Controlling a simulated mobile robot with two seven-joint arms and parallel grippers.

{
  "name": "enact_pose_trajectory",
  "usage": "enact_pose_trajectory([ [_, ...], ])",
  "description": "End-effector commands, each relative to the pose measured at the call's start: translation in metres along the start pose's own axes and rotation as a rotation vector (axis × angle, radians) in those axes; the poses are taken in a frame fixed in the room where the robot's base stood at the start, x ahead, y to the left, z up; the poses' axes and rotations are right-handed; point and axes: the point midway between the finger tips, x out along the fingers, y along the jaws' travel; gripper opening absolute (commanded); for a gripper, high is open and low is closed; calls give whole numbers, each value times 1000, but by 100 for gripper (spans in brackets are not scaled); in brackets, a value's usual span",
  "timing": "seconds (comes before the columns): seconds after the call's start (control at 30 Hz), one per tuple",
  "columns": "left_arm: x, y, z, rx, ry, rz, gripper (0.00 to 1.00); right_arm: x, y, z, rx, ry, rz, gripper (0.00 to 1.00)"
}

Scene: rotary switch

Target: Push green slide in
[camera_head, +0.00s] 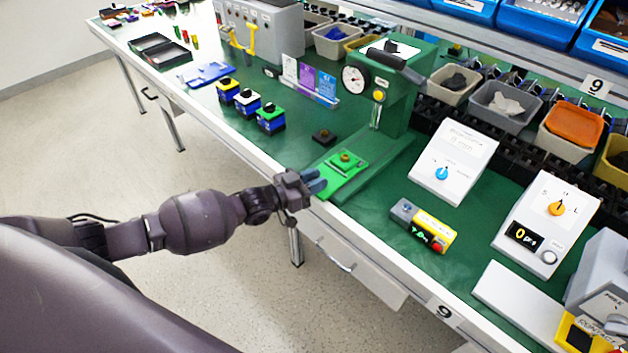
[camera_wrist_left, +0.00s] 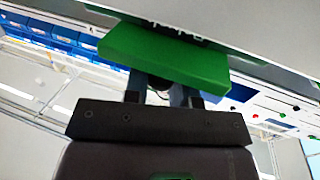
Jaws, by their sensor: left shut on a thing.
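The green slide (camera_head: 342,170) is a bright green plate with a small part on top. It lies on the base of the dark green press (camera_head: 385,95), near the table's front edge. My left gripper (camera_head: 318,182) is at the slide's near end, shut on it. In the left wrist view the slide (camera_wrist_left: 165,55) appears as a green block across the tips of the left gripper's fingers (camera_wrist_left: 163,95). The exact contact of the fingertips is partly hidden by the block. My right gripper is not in view.
Three small switch boxes (camera_head: 270,117) and a small dark block (camera_head: 324,136) stand left of the press. A white dial box (camera_head: 453,160) and a grey-yellow box (camera_head: 423,225) stand to the right. Bins (camera_head: 505,105) line the back.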

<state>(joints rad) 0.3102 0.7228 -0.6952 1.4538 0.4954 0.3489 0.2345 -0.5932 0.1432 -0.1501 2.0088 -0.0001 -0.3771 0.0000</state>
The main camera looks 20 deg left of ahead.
Motion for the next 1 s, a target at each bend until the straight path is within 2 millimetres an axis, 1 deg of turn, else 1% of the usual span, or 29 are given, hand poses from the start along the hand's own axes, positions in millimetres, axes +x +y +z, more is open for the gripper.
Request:
enact_pose_trajectory([
  [0.13, 20, -5, 3, 0, 2, 1, 0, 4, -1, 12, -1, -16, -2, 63],
  [0.2, 29, -7, 3, -1, 0, 1, 0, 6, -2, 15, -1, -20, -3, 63],
  [0.27, 35, -9, 3, 0, 0, 0, 0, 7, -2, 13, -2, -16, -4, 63],
  [0.4, 37, -10, 0, 1, 0, 0, 0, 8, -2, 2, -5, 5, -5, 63],
  [0.57, 37, -10, 0, 1, 0, 0, 0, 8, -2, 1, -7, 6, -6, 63],
  [0.6, 37, -10, 0, 1, 0, 0, 29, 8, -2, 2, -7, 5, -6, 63],
  [0.73, 37, -10, 0, 1, 0, 0, 49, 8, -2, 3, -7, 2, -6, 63],
  [0.77, 37, -10, 0, 1, 0, 0, 50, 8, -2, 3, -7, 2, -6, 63],
  [1.0, 37, -10, 0, 1, 0, 0, 50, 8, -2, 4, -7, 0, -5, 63],
])
